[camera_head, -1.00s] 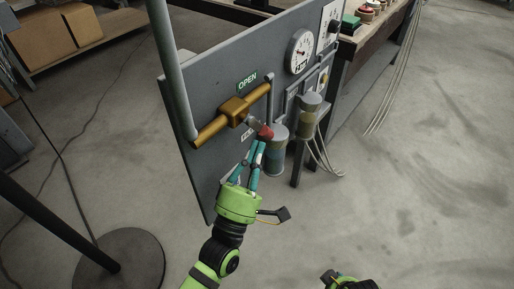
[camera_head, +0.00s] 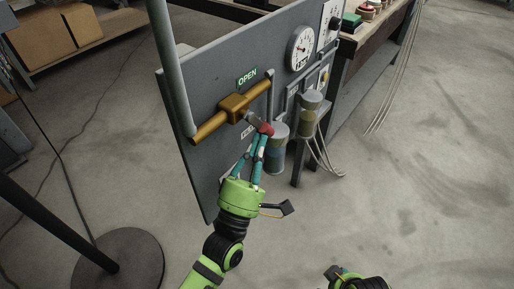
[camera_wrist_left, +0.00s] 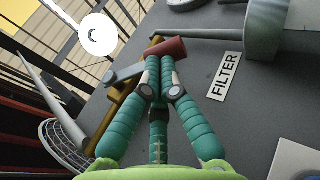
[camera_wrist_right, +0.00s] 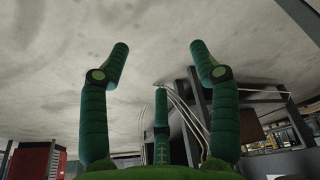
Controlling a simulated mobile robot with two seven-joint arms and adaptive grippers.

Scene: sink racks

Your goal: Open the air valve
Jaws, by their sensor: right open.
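The air valve is a brass block (camera_head: 235,106) in a brass pipe on the grey panel, below a green OPEN label (camera_head: 247,77). Its grey lever ends in a red handle (camera_head: 266,129) that points out to the lower right. My left gripper (camera_head: 262,138) reaches up from below with its fingertips at the red handle. In the left wrist view the fingertips (camera_wrist_left: 160,64) are together and overlap the lower edge of the red handle (camera_wrist_left: 172,49); no gap shows between them. My right gripper (camera_wrist_right: 155,60) is open and empty, away from the panel.
Filter canisters (camera_head: 278,148) hang on the panel close right of the handle. A gauge (camera_head: 299,50) sits higher up. A grey vertical pipe (camera_head: 172,70) stands at the panel's left. The floor in front is clear, apart from a round stand base (camera_head: 118,262) at left.

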